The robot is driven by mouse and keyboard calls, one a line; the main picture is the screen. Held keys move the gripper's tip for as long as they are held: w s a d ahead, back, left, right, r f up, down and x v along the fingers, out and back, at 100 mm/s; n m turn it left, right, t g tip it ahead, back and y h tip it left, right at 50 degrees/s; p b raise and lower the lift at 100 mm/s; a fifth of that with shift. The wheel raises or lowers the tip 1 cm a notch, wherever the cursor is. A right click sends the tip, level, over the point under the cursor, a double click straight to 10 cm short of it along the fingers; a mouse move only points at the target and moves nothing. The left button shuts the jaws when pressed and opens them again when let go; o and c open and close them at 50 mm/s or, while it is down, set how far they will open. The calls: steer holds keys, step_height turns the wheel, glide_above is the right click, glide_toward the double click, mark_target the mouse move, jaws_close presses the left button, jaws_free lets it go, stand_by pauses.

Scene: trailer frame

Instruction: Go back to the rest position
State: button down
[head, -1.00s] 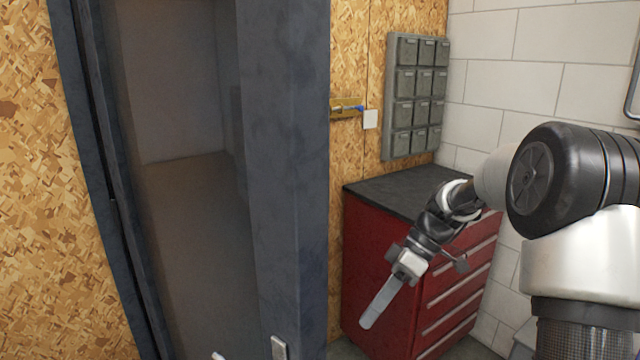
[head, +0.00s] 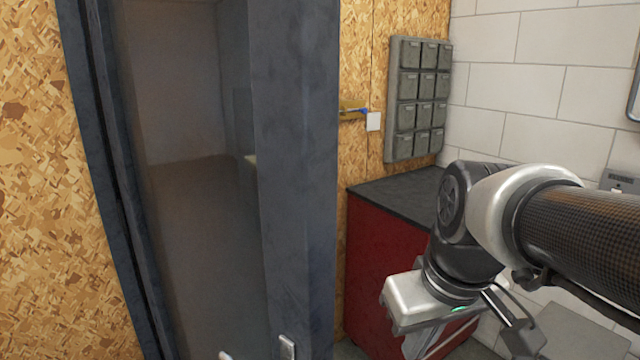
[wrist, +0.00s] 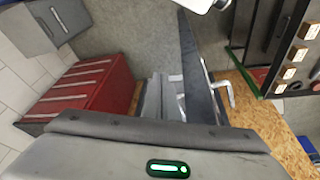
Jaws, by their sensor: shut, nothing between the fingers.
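My gripper (head: 430,340) hangs at the lower right of the head view, in front of the red cabinet (head: 375,265). Its fingers are partly cut off by the bottom edge there. In the wrist view my gripper's grey fingers (wrist: 163,97) point away from the camera, together, with nothing between them. My arm reaches in from the right edge, bent at the wrist.
A dark grey door (head: 295,180) stands left of my gripper, with a metal handle (head: 287,347) low down. The handle also shows in the wrist view (wrist: 226,95). The cabinet's black top is bare. Grey wall bins (head: 418,100) hang above it.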

steer(key=s+d+r+m+t+p, duration=0.1)
steer(key=s+r+m+t+p, duration=0.1)
steer(key=r+p, duration=0.4)
steer(key=shift+s+m, duration=0.4)
steer(key=shift+s, duration=0.5)
stand_by(1.8)
